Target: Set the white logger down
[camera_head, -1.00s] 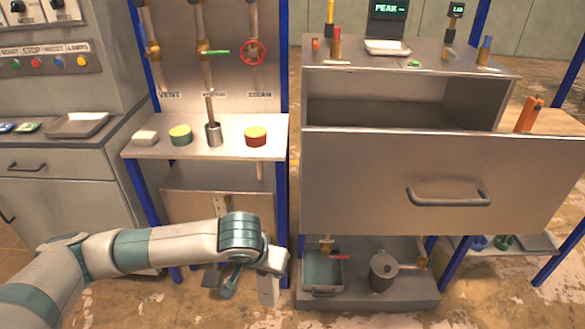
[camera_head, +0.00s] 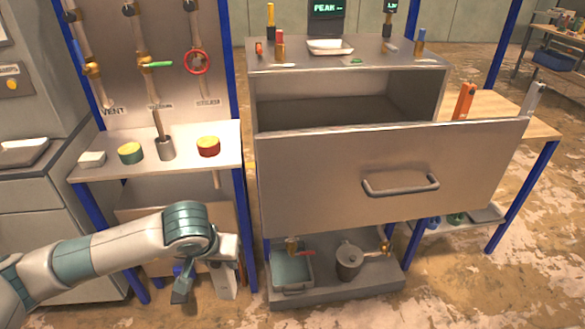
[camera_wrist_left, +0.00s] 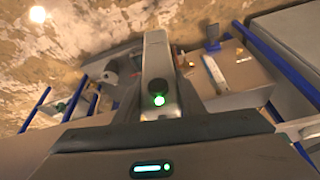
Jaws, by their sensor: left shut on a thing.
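My left gripper (camera_head: 223,260) is low, in front of the left bench and left of the big drawer. It is shut on a long pale thing, which I take to be the white logger (camera_head: 228,284); it hangs below the jaws, clear of any surface I can see. In the left wrist view the logger (camera_wrist_left: 156,58) is a narrow white body with a dark round spot and a green light near its lower end. The fingertips' contact with it is hard to make out. My right gripper is not in view.
The drawer front (camera_head: 390,175) stands out from the steel cabinet. The left bench (camera_head: 105,172) bears a white block (camera_head: 92,159), a yellow-green tin (camera_head: 131,153) and a red tin (camera_head: 208,146). An orange device (camera_head: 464,101) and a grey one (camera_head: 534,100) stand on the right. A pot (camera_head: 349,262) sits low.

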